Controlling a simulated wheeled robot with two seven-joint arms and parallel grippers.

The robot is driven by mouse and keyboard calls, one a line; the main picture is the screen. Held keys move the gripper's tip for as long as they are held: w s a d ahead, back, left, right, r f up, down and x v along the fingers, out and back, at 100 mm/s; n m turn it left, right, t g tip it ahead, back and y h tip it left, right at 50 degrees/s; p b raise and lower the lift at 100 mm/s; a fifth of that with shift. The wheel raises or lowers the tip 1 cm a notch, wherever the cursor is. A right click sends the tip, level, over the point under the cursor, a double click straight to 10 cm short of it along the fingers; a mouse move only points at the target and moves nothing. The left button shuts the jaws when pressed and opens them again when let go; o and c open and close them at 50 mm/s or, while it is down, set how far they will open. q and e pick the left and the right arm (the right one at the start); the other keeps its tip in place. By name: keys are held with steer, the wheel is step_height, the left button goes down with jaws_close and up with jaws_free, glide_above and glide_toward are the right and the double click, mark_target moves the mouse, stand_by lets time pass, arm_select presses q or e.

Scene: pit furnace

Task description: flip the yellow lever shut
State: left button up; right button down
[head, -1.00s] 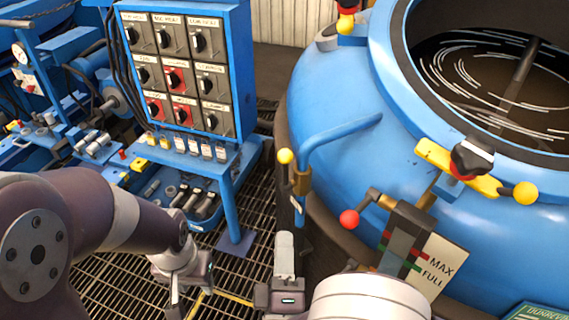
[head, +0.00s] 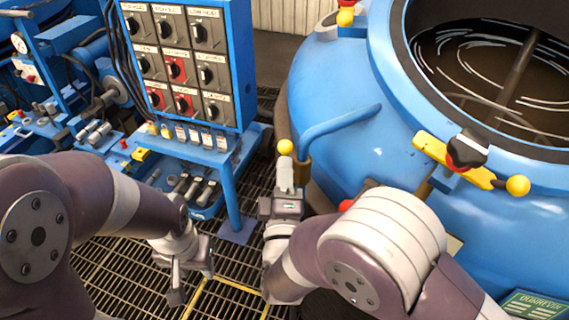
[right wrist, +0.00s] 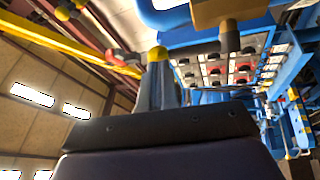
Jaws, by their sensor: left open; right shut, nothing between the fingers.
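A lever with a yellow ball knob (head: 285,147) is beside the blue bent pipe at the furnace's near left side. My right gripper (head: 286,176) is shut and empty, its fingertips just below the knob. The right wrist view shows the knob (right wrist: 157,53) at the fingertips (right wrist: 160,85); I cannot tell whether they touch. A brass-coloured block (right wrist: 215,12) is right of it there. The lever's stem and mount are mostly hidden in the head view. My left gripper (head: 190,282) is open and empty over the floor grating.
A yellow bar (head: 455,162) with a black knob and yellow ball is on the furnace rim. A red knob (head: 346,205) is mostly hidden behind my right arm. The blue switch panel (head: 180,60) stands left of the furnace (head: 335,90). The open furnace mouth is at upper right.

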steer(key=shift+w+r, duration=0.1)
steer(key=shift+w, duration=0.35)
steer(key=shift+a+r+p, duration=0.1)
steer(key=shift+r+p, duration=0.2)
steer(key=shift+p, duration=0.3)
steer(key=w+a+f+n+g+p, duration=0.2)
steer(key=w+g+p, duration=0.2)
steer(key=p, duration=0.8)
steer(key=w+a+f+n+g+h+p, duration=0.1)
steer(key=w+g+p, duration=0.4)
steer(key=p, duration=0.6)
steer(key=a+f+n, duration=0.1)
steer(key=a, duration=0.1)
steer(key=shift+w+a+n+p, duration=0.15)
steer(key=shift+a+n+p, duration=0.2)
steer(key=shift+n, duration=0.05)
steer(key=shift+f, duration=0.15)
